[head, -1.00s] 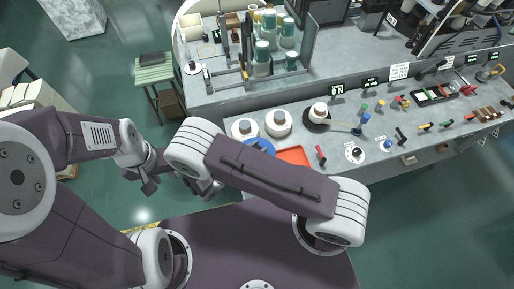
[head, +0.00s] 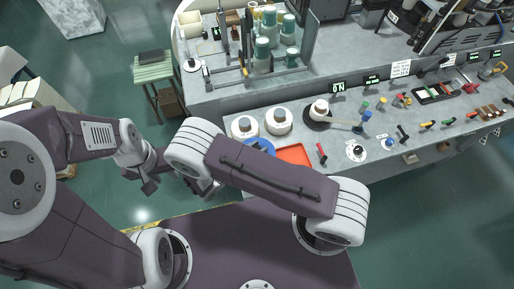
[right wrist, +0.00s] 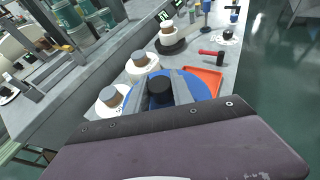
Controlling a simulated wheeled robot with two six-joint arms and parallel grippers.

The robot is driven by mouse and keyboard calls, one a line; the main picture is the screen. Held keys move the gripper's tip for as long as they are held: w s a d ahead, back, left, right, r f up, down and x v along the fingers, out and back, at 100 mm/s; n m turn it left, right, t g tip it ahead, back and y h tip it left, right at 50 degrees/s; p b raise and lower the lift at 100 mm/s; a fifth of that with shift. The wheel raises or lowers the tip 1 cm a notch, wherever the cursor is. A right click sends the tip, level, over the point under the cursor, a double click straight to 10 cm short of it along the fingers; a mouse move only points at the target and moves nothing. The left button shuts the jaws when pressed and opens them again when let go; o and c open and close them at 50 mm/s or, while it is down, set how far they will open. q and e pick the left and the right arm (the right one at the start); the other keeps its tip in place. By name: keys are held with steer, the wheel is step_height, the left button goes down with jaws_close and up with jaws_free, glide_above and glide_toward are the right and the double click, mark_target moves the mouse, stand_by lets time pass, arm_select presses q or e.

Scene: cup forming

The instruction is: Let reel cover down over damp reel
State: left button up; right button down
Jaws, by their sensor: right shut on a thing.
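The blue reel cover (right wrist: 207,101) is a round disc with a black knob (right wrist: 159,88), seen in the right wrist view. My right gripper (right wrist: 161,92) is shut on the knob, one grey finger on each side. In the head view the blue cover (head: 262,146) shows only as a sliver behind my right arm, which hides the right gripper there. Whatever lies under the cover is hidden, so I cannot tell its height above the bench. My left gripper (head: 152,183) hangs off the bench at left, partly behind my right elbow; its finger gap is unclear.
Two white reels with grey tops (head: 244,127) (head: 278,121) stand close beside the cover. Another white reel (head: 319,110) stands on a dark disc.

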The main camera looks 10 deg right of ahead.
steer(key=shift+f+b, duration=2.35)
steer(key=shift+f, duration=0.4)
stand_by(0.5)
steer(key=c, duration=1)
jaws_free()
steer(key=o, duration=0.4)
steer(key=shift+o, duration=0.2)
steer(key=shift+r, duration=0.1)
step_height(320, 180, up, 8)
steer(key=p, duration=0.6)
